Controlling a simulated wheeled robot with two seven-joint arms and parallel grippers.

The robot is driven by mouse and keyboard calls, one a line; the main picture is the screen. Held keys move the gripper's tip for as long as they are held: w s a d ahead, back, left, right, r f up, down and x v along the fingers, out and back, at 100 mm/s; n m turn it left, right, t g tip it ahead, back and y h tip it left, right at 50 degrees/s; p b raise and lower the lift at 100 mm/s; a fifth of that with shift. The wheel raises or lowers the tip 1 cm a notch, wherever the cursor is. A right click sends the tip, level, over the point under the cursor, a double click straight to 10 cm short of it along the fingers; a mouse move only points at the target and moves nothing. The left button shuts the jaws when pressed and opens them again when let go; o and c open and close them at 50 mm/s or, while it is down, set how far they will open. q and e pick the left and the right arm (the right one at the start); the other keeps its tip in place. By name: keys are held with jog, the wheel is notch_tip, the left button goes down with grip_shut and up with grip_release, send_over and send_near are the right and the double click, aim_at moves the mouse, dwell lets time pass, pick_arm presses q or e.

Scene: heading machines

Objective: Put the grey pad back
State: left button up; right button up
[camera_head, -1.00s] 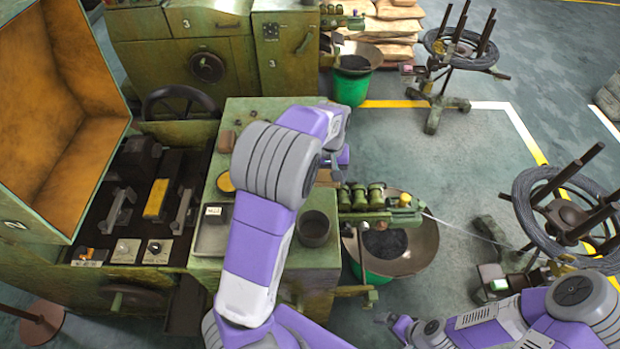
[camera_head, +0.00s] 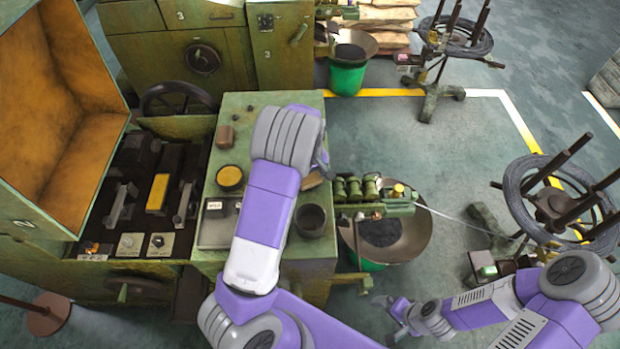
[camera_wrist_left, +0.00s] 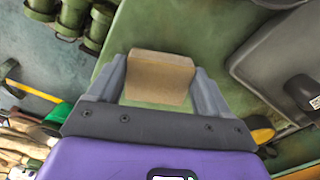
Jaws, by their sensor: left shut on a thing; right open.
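My left gripper (camera_wrist_left: 157,84) is shut on a tan-brown pad (camera_wrist_left: 160,70) with a bent upper face. The pad looks tan rather than grey, and I see no clearly grey pad elsewhere. In the head view, the pad (camera_head: 313,180) shows at the right edge of the green machine top (camera_head: 308,262), partly hidden by my left wrist. The gripper (camera_head: 322,162) is mostly hidden there too. I cannot tell whether the pad touches the surface. My right gripper (camera_head: 388,318) is open and empty, low in the head view, away from the machine.
A grey tray (camera_head: 214,234) with a labelled item, a yellow-filled dish (camera_head: 230,178), a brown block (camera_head: 225,137) and a dark cup (camera_head: 311,220) stand on the machine top. Green rollers (camera_head: 357,189) and a wide pan (camera_head: 412,240) lie to the right.

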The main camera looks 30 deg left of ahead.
aim_at(310, 179)
pick_arm(q)
jog(key=shift+f, duration=0.65)
jog(key=shift+f, duration=0.1)
jog(key=o, duration=1)
jog(key=shift+c, duration=0.2)
jog(key=shift+r, duration=0.2)
notch_tip(310, 179, up, 12)
